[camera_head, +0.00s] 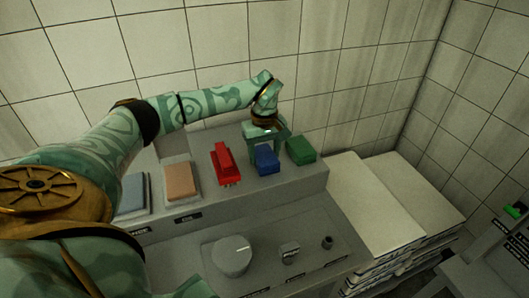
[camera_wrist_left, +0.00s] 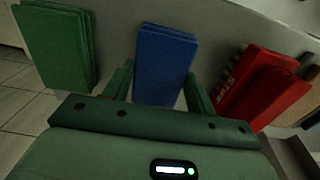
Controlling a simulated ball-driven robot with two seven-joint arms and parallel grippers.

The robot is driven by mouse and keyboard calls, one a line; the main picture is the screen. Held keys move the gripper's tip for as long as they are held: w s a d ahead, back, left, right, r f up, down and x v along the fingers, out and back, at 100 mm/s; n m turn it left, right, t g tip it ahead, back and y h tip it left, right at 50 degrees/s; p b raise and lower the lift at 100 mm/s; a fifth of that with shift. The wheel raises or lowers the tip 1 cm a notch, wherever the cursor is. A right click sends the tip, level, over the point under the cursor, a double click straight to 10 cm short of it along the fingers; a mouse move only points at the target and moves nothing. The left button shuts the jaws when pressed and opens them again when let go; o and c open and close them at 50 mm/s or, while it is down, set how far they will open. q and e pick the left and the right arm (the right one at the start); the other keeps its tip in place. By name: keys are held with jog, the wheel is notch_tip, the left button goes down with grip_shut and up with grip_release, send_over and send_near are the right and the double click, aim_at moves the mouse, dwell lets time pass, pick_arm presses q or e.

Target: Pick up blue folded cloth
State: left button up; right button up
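The blue folded cloth (camera_head: 267,161) lies on the grey ledge between a red cloth and a green cloth. My left gripper (camera_head: 268,147) is right over it, pointing down. In the left wrist view the blue cloth (camera_wrist_left: 165,62) shows between the two green fingers of my left gripper (camera_wrist_left: 158,88), one finger on each side. The fingers are spread apart, and I cannot tell whether they touch the cloth. My right gripper is not in view.
The red cloth (camera_head: 223,163) is close on the left, with orange (camera_head: 181,182) and grey-blue (camera_head: 134,193) cloths beyond. The green cloth (camera_head: 300,150) is close on the right. A panel with a round knob (camera_head: 231,256) lies in front. Stacked white sheets (camera_head: 385,200) stand at right; a tiled wall is behind.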

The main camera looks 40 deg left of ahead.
aim_at(264, 155)
pick_arm(q)
jog(key=c, duration=0.3)
jog(key=shift+r, duration=0.5)
notch_tip(264, 155, up, 3)
jog(key=shift+s+r+p, duration=0.15)
jog(key=shift+p, duration=0.45)
jog(key=s+r, duration=0.1)
jog(key=s+d+r+p, duration=0.1)
jog(key=r, duration=0.1)
jog(key=s+r, duration=0.1)
jog(key=shift+s+d+r, duration=0.25)
jog(key=shift+s+d, duration=0.05)
jog(key=shift+d, duration=0.05)
jog(key=s+d+r, duration=0.1)
jog(key=s, duration=0.2)
jog(key=s+d+r, duration=0.1)
jog(key=s+r, duration=0.1)
jog(key=s, duration=0.1)
jog(key=s+d+r+p, duration=0.1)
jog(key=s+d, duration=0.1)
jog(key=s, duration=0.1)
jog(key=shift+r, duration=0.15)
